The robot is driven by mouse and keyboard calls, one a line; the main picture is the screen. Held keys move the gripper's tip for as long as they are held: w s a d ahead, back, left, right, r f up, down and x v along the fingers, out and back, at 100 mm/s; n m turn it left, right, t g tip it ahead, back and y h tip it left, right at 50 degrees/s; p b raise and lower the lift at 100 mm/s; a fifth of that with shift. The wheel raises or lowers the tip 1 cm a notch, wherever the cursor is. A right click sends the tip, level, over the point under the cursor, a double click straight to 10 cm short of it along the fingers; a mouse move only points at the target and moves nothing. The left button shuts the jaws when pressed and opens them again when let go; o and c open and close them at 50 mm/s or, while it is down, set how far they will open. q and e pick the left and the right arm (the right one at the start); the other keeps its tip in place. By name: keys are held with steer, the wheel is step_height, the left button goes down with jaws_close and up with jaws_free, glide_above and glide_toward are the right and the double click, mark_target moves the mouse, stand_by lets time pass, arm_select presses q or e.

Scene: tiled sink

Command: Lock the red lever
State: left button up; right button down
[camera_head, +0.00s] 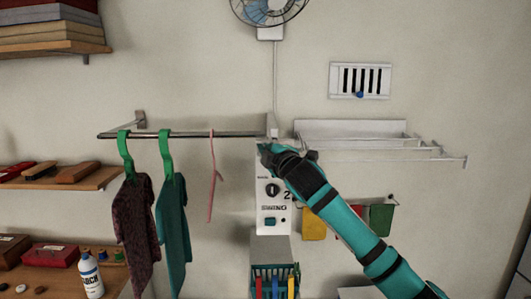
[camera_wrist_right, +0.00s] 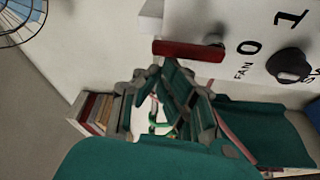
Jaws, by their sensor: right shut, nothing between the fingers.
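The red lever (camera_wrist_right: 188,50) shows in the wrist view as a short red bar in front of the white control panel, near the "FAN 0 1" marking. In the head view I cannot make it out; my right gripper covers that area. My right gripper (camera_head: 266,150) is at the upper part of the panel (camera_head: 265,220) in the head view. In the wrist view its fingers (camera_wrist_right: 172,85) are shut and empty, just below the red lever. Whether they touch it I cannot tell. My left gripper is not in view.
A rail (camera_head: 190,135) with green hangers, cloths and a thin pink hanger (camera_head: 213,165) is left of the panel. A white rack (camera_head: 350,130) is to the right. A fan (camera_head: 268,8) hangs above. A dark knob (camera_wrist_right: 290,65) is on the panel.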

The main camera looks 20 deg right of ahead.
steer(key=d+m+t+h+b, duration=0.1)
steer(key=d+m+b, duration=0.1)
steer(key=m+b, duration=0.1)
steer(key=s+d+m+h+b, duration=0.1)
steer(key=m+h+b, duration=0.1)
steer(key=m+b, duration=0.2)
steer(key=d+f+m+t+h+b, duration=0.1)
steer(key=d+m+b, duration=0.1)
steer(key=m+b, duration=0.2)
steer(key=shift+s+d+f+m+t, duration=0.1)
steer(key=shift+s+d+m+t, duration=0.05)
steer(key=shift+m, duration=0.65)
steer(key=shift+s+d+m+t, duration=0.15)
steer(key=shift+m, duration=0.65)
step_height(320, 180, up, 5)
steer(key=p, duration=0.5)
steer(key=a+f+b+v, duration=0.1)
steer(key=b+v, duration=0.5)
steer(key=v, duration=0.4)
steer(key=shift+w+a, duration=0.15)
steer(key=shift+a, duration=0.05)
